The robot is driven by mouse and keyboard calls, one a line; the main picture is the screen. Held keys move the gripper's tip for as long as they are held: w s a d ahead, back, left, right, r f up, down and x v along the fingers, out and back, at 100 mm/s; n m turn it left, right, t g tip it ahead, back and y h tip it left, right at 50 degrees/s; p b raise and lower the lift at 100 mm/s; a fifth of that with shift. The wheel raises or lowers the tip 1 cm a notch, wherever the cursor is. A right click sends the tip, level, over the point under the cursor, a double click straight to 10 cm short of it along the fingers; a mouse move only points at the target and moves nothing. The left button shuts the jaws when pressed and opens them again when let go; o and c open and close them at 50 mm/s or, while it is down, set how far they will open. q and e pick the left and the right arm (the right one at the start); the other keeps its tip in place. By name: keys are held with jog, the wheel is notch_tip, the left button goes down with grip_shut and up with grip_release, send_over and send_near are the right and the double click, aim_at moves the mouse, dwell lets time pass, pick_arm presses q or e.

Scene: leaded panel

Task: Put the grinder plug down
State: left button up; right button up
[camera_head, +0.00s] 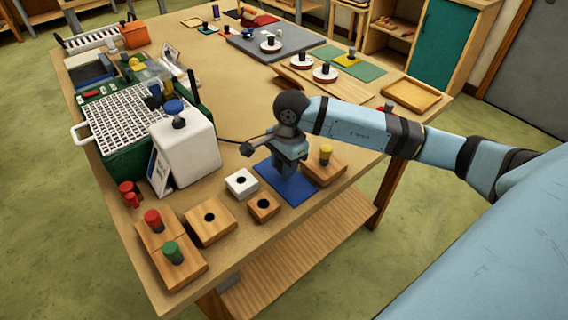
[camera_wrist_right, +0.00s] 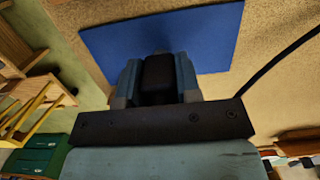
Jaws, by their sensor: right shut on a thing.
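My right gripper (camera_head: 287,172) points down over the blue mat (camera_head: 312,197) near the front of the table. In the right wrist view its fingers (camera_wrist_right: 157,95) are shut on a dark block, the grinder plug (camera_wrist_right: 158,72), with the blue mat (camera_wrist_right: 205,35) behind it. In the head view the plug is hidden by the gripper. I cannot tell whether the plug touches the mat. A black cord (camera_wrist_right: 285,60) crosses the right of the wrist view. The green grinder (camera_head: 120,165) with a white grid top stands at left. My left gripper is not in view.
Beside the mat are a white block (camera_head: 241,177) with a hole, a wooden block (camera_head: 264,203) with a hole, and a block with a yellow knob (camera_head: 326,153). Clear tabletop (camera_head: 215,75) lies behind.

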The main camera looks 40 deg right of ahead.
jog(key=shift+f, duration=0.15)
jog(key=o, duration=1)
jog(key=r, duration=0.4)
jog(key=d+r, duration=0.1)
jog(key=r, duration=0.3)
jog(key=r+b, duration=0.1)
jog(key=r, duration=0.3)
jog(key=shift+d+r, duration=0.15)
jog(key=shift+d, duration=0.1)
